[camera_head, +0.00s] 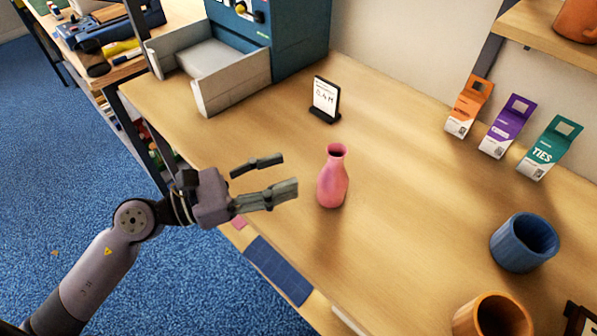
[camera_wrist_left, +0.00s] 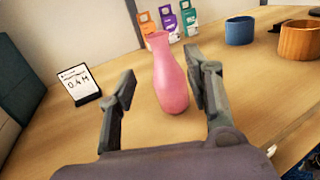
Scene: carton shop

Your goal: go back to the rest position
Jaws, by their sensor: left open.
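My left gripper (camera_head: 280,176) is open and empty over the front edge of the wooden workbench (camera_head: 400,170). Its fingers point toward a pink vase (camera_head: 332,180), which stands upright on the bench just beyond the fingertips. In the left wrist view the vase (camera_wrist_left: 169,80) shows between and ahead of the two fingers (camera_wrist_left: 163,85), apart from them as far as I can tell. My right gripper is in neither view.
A small display stand (camera_head: 325,98) is behind the vase. A blue machine with a grey tray (camera_head: 232,88) stands at the back left. Orange, purple and teal packets (camera_head: 507,125) are at the back right. A blue cup (camera_head: 524,242) and an orange pot (camera_head: 492,316) stand at the right.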

